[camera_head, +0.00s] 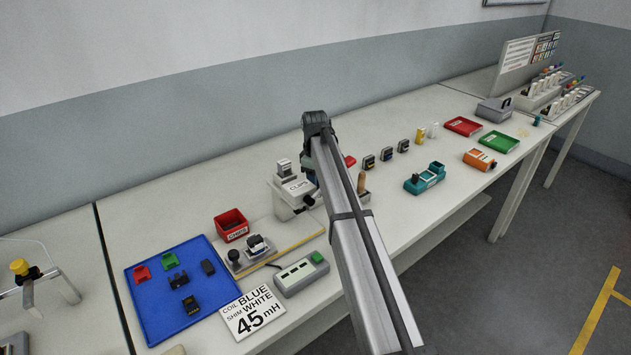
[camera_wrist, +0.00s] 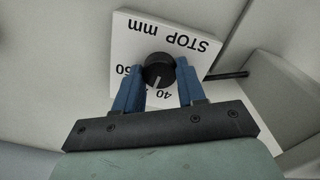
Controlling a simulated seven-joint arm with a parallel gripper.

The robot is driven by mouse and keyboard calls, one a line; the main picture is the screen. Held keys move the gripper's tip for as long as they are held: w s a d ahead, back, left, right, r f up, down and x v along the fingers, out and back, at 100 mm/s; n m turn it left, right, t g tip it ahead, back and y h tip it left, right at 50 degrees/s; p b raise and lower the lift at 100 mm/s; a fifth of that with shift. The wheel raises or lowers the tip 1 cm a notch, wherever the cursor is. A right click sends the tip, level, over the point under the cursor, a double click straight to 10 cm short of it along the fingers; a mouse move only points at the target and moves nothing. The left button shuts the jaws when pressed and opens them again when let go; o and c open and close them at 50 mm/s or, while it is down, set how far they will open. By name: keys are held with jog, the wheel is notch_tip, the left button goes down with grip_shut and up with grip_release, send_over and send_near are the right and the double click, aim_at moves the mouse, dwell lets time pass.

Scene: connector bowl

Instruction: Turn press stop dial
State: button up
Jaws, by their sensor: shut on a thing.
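The black round stop dial (camera_wrist: 157,66) sits on a white plate (camera_wrist: 131,41) marked "STOP mm", which appears upside down in the wrist view. A pale pointer line on the dial points toward the lower edge, between the partly covered number at left and the "40". My gripper (camera_wrist: 159,70) has its two blue fingers on either side of the dial, shut on it. My arm hides the gripper and the dial there.
A dark rod (camera_wrist: 228,75) sticks out right of the plate. On the table are a blue mat (camera_head: 150,318), a red bin (camera_head: 231,226), a grey box with a green button (camera_head: 300,275), and a "45 mH" card (camera_head: 252,313). A teal fixture (camera_head: 425,178) stands right of my arm.

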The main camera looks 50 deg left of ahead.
jog(key=shift+n, duration=0.6)
jog(key=o, duration=1.1)
jog(key=shift+c, duration=0.2)
jog(key=shift+r, duration=0.1)
notch_tip(320, 180, up, 14)
jog(key=shift+s+f, duration=0.15)
jog(key=shift+f, duration=0.05)
jog(key=shift+d, duration=0.1)
